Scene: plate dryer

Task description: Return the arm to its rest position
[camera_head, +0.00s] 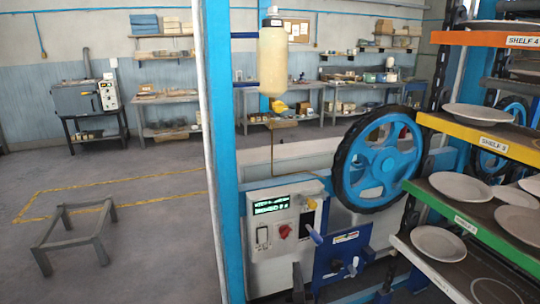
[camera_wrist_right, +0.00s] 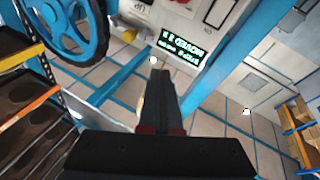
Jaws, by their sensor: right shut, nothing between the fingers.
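My right gripper (camera_head: 298,270) shows as a small dark shape at the bottom of the head view, in front of the white control box (camera_head: 272,244). In the right wrist view my right gripper (camera_wrist_right: 160,76) points up the picture with its two dark fingers together and nothing between them. Its tips appear just below the green lit display (camera_wrist_right: 182,46), apart from it as far as I can tell. My left gripper is not in the head view.
A rack at right holds white plates (camera_head: 461,187) on labelled shelves (camera_head: 493,147). A blue handwheel (camera_head: 382,160) with a black rim stands beside it. A blue post (camera_head: 222,150) rises left of the control box. A low stool (camera_head: 75,234) stands on open floor at left.

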